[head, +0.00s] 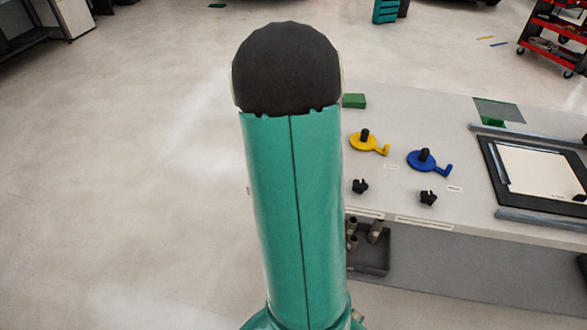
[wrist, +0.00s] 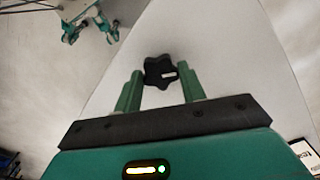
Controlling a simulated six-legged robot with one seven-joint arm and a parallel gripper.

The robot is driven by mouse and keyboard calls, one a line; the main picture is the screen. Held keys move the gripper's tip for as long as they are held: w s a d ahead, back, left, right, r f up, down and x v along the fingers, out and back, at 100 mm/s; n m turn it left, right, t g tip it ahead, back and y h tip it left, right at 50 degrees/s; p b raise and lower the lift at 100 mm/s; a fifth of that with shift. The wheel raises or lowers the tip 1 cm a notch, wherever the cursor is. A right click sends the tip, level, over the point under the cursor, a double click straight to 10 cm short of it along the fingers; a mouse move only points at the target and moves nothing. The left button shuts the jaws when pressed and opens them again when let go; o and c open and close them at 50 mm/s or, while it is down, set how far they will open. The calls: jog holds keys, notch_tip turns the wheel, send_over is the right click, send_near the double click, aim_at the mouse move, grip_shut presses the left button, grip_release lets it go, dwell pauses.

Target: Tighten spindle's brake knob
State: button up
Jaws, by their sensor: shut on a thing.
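My gripper (wrist: 162,76) shows in the wrist view, with its two green fingers on either side of a black lobed knob (wrist: 158,70). The gripper is shut on this knob, which has a short white mark on its face. A broad pale surface (wrist: 205,50) lies behind it. What the knob is fixed to is hidden, and I cannot tell the spindle in either view. In the head view my green arm fills the middle, and my gripper is not visible.
A white table at right in the head view bears a yellow crank-like piece (head: 364,144), a blue one (head: 424,161), two black knobs (head: 360,186) (head: 428,197), a green block (head: 354,101) and a black-framed panel (head: 545,176). A red cart (head: 553,40) stands behind. Open floor (head: 150,180) lies left.

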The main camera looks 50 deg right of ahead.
jog(key=m, duration=0.5)
jog(key=shift+m, duration=0.3)
jog(key=m, duration=0.4)
jog(key=shift+m, duration=0.4)
jog(key=o, duration=1)
jog(key=shift+r, duration=0.15)
notch_tip(320, 180, up, 14)
jog(key=shift+f, duration=0.15)
